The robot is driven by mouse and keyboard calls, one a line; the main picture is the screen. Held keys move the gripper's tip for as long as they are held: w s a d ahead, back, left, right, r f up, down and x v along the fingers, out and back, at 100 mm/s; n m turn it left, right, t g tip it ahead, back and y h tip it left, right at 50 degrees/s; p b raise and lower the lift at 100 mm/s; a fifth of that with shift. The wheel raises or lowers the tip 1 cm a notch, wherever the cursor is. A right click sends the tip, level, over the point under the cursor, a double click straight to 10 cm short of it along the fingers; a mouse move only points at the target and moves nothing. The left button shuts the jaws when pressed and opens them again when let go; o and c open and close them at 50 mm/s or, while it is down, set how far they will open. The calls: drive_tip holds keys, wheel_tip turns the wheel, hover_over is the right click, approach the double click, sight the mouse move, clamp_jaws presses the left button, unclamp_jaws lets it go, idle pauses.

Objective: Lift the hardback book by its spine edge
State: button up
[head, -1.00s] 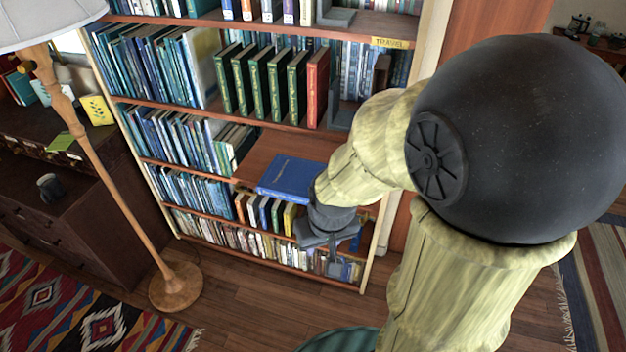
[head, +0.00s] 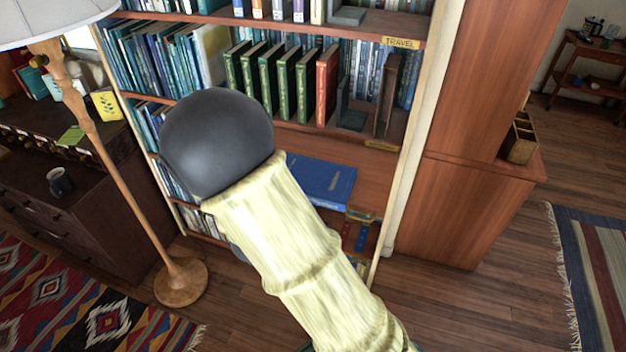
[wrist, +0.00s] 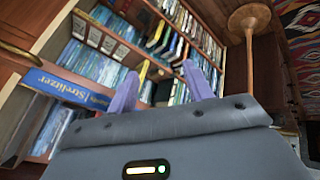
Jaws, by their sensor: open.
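The blue hardback book (head: 325,184) lies flat on a shelf of the bookcase, its near edge by the shelf front. My arm hides its left part in the head view. In the wrist view its lettered blue spine (wrist: 68,90) shows at the left. My gripper (wrist: 160,70) is open, with two purple fingers apart and nothing between them. The spine is to the left of both fingers, and I see no contact. The gripper is hidden behind my arm in the head view.
Green books and a red book (head: 327,87) stand upright on the shelf above. A floor lamp (head: 115,175) stands left of the bookcase. A wooden cabinet (head: 465,205) is at the right. Wooden floor (head: 465,300) is clear at the lower right.

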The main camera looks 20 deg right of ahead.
drive_tip(key=s+r+n+t+h, duration=0.1)
drive_tip(key=n+t+h, duration=0.1)
drive_tip(key=h, duration=0.1)
drive_tip(key=s+a+n+t+h, duration=0.1)
drive_tip(key=t+h, duration=0.1)
drive_tip(key=h, duration=0.1)
drive_tip(key=s+a+r+n+t+h, duration=0.1)
drive_tip(key=n+t+h, duration=0.1)
drive_tip(key=h, duration=0.1)
drive_tip(key=shift+r+n+t+h, duration=0.3)
drive_tip(key=shift+t, duration=0.1)
drive_tip(key=p+x, duration=0.3)
drive_tip(key=x, duration=0.9)
drive_tip(key=shift+w+d+f+p, duration=0.1)
drive_tip(key=shift+d+p, duration=0.05)
drive_tip(key=shift+p, duration=0.15)
